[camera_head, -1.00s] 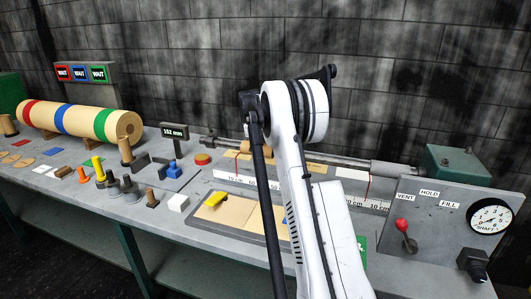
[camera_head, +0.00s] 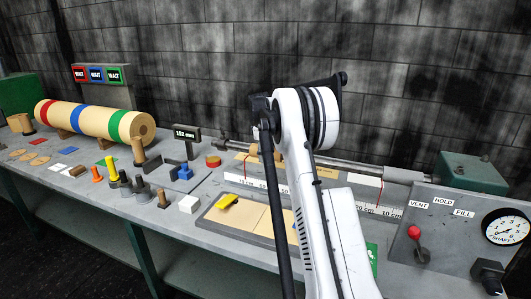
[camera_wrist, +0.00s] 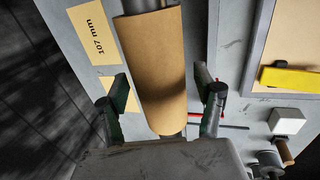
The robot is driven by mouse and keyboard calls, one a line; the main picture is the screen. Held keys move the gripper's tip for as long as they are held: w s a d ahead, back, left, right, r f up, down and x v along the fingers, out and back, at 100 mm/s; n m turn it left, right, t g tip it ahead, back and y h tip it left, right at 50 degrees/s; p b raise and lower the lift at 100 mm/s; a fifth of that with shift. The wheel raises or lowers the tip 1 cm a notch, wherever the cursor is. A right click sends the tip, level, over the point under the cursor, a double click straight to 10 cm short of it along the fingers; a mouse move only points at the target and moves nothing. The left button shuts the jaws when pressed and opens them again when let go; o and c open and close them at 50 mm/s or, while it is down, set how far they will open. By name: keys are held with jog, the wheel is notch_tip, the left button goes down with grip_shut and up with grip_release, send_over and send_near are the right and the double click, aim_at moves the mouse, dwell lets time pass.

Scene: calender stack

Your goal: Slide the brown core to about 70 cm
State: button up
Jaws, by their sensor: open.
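The brown core (camera_wrist: 155,75) is a smooth tan tube around the metal shaft (camera_wrist: 140,6) in the wrist view. My gripper (camera_wrist: 161,88) is open, with one finger on each side of the core and visible gaps between. In the head view a small piece of the core (camera_head: 253,150) shows beside my arm, near the high-number end of the white scale (camera_head: 236,178). My arm hides the rest of it and my gripper there. I cannot tell its exact scale reading.
A card marked 107 mm (camera_wrist: 92,34) lies beside the shaft. A yellow piece (camera_wrist: 289,79) and a white block (camera_wrist: 290,115) are on the other side. A display (camera_head: 186,134) reads 152 mm. A lever panel with a gauge (camera_head: 508,229) stands at right.

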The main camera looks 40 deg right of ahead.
jog(key=v, duration=1.2)
jog(key=shift+w, duration=0.1)
jog(key=s+a+r+m+t, duration=0.1)
jog(key=s+a+r, duration=0.3)
jog(key=a, duration=0.5)
jog(key=s+a+r+m+t+b, duration=0.1)
jog(key=s+a+r, duration=0.1)
jog(key=s+a, duration=0.6)
jog(key=s+a+r+m+t, duration=0.1)
jog(key=s+a+r, duration=0.25)
jog(key=a, duration=0.55)
jog(key=s+a+f+m+t+y, duration=0.1)
jog(key=s+a+f, duration=0.3)
jog(key=s, duration=0.4)
jog(key=s+a+f+m, duration=0.1)
jog(key=s+a+f, duration=0.4)
jog(key=s+a, duration=0.2)
jog(key=s+a+f+m+t+y+b, duration=0.1)
jog(key=s+a+f, duration=0.3)
jog(key=s, duration=0.7)
jog(key=shift+s+a+f+t+y, duration=0.2)
jog(key=shift+a+f+t+y, duration=0.15)
jog(key=shift+a, duration=0.8)
